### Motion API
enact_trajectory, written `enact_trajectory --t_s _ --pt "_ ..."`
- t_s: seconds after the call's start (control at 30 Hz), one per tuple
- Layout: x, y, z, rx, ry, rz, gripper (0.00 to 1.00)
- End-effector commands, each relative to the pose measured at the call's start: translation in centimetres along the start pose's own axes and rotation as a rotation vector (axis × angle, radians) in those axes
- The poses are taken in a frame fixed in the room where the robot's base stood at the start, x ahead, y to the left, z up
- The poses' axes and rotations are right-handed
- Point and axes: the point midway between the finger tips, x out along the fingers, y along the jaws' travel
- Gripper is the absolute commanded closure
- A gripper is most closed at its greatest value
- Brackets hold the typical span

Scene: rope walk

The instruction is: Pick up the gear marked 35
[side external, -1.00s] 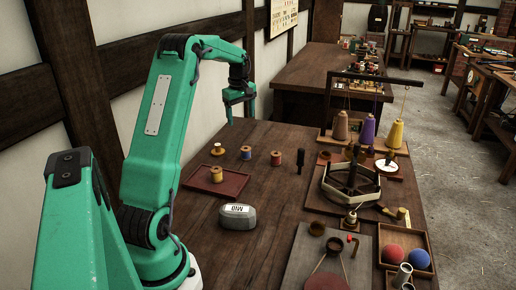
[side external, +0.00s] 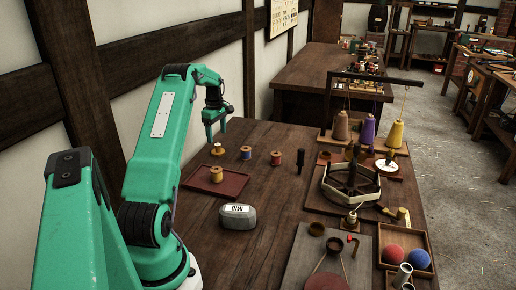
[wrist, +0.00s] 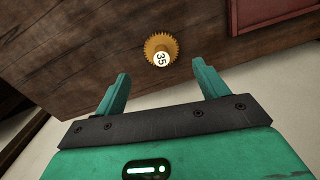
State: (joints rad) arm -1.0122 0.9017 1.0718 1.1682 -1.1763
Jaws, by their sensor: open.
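The gear marked 35 (wrist: 161,49) is a brass-coloured toothed disc with a round white top bearing the number, in the upper middle of the wrist view. In the side view it appears to be the small piece with a broad orange base (side external: 218,150) on the table near the wall. My gripper (wrist: 160,72) is open and empty, pointing down, with the gear seen between and beyond its fingertips. In the side view my gripper (side external: 216,138) hangs just above that piece, apparently without touching it.
A dark red tray (side external: 232,188) holds another spool in front. A grey weight (side external: 238,217) lies nearer. The winding frame (side external: 350,190) is further right.

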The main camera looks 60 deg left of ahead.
Motion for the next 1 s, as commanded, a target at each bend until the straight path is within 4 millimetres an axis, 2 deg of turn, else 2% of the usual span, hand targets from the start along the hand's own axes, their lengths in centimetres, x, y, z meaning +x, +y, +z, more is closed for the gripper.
enact_trajectory --t_s 0.1,0.47,0.8,1.0 --pt "0.9 0.0 0.1 0.001 0.000 -0.001 0.27" --pt "1.9 -0.1 0.1 0.002 -0.001 -0.001 0.27" --pt "5.5 -0.3 0.3 0.002 -0.001 -0.001 0.27" --pt "6.3 -0.3 0.2 0.002 0.000 0.000 0.27"
